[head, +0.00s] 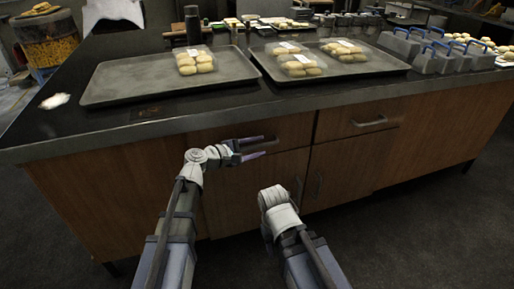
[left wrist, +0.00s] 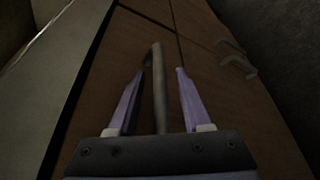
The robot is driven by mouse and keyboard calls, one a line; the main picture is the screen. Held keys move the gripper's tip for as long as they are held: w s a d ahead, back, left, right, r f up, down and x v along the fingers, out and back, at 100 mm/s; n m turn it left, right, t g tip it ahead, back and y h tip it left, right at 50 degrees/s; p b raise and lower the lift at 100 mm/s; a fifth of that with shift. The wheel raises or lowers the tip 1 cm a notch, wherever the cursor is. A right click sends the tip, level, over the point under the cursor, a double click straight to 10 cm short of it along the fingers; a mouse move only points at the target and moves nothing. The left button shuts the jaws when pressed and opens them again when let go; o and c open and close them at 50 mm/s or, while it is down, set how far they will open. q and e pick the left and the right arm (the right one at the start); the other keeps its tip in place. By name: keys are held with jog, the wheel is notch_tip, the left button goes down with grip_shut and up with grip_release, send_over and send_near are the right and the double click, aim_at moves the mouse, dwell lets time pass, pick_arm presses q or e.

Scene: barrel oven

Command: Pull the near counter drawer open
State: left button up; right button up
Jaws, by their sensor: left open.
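The near counter drawer (head: 291,130) is a wooden front under the dark countertop, and it looks flush with the cabinet. My left gripper (head: 262,149) is open in front of it, fingers pointing right along the front. In the left wrist view, the drawer's grey bar handle (left wrist: 159,82) lies between the two open fingers of the left gripper (left wrist: 160,82). I see a gap on the right side of the bar; contact on the left is unclear. My right arm comes in at lower centre, but its fingers do not show.
A second drawer with a handle (head: 370,122) is to the right. Cupboard doors (head: 343,172) with upright handles are below. The countertop (head: 150,127) above holds two trays (head: 115,82) with packed buns and grey blue-handled blocks (head: 425,55). The floor in front is clear.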

pick_arm(q)
grip_shut()
dwell(0.3)
dwell(1.1)
